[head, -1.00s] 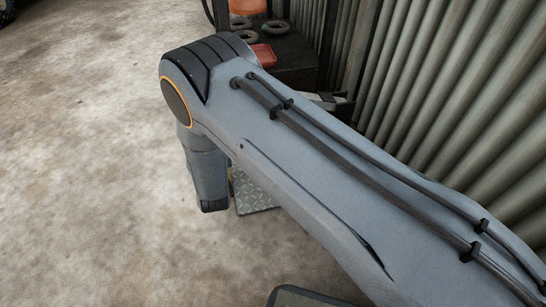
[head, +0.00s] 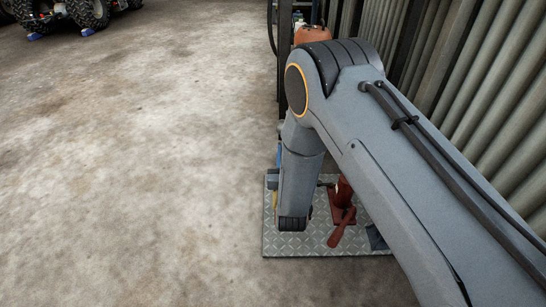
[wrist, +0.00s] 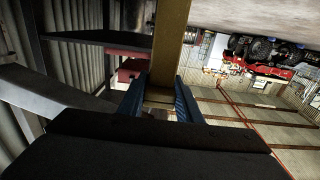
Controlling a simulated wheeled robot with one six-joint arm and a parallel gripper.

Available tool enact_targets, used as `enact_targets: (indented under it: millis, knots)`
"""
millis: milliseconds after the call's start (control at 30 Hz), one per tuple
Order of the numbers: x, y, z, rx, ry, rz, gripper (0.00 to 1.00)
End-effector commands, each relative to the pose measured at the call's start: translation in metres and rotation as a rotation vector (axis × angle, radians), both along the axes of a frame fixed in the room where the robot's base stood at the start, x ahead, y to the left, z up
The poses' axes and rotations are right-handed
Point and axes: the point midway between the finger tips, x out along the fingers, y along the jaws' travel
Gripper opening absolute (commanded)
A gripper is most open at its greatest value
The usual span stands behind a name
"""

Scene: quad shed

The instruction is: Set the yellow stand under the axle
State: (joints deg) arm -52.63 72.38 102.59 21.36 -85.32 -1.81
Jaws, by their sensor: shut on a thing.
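My gripper (wrist: 160,97) is shut on the yellow stand (wrist: 172,40), with its blue fingers on either side of a yellow post in the wrist view. The rest of the stand is out of that view. In the head view my arm hides most of the gripper; only a small yellow sliver (head: 275,200) shows beside the arm. The quad (head: 68,12) stands at the far top left of the head view, cut off by the frame, with blue chocks by its tyres. It also shows at the right of the wrist view (wrist: 262,50). Its axle cannot be made out.
A tread plate (head: 300,243) lies on the floor below my arm, with a red jack (head: 340,205) on it. A corrugated wall (head: 495,90) runs along the right. An orange container (head: 313,34) stands behind my arm. The concrete floor (head: 140,150) to the left is clear.

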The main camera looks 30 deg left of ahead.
Motion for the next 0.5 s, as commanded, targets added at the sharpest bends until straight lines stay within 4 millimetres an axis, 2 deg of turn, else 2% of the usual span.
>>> enact_targets:
  millis: [33,300,500]
  knots:
    - [0.009,-0.01,0.0,0.003,-0.004,-0.004,0.0]
    - [0.032,-0.05,0.001,0.003,-0.004,-0.001,0.0]
    - [0.039,-0.062,0.002,0.003,-0.004,0.002,0.0]
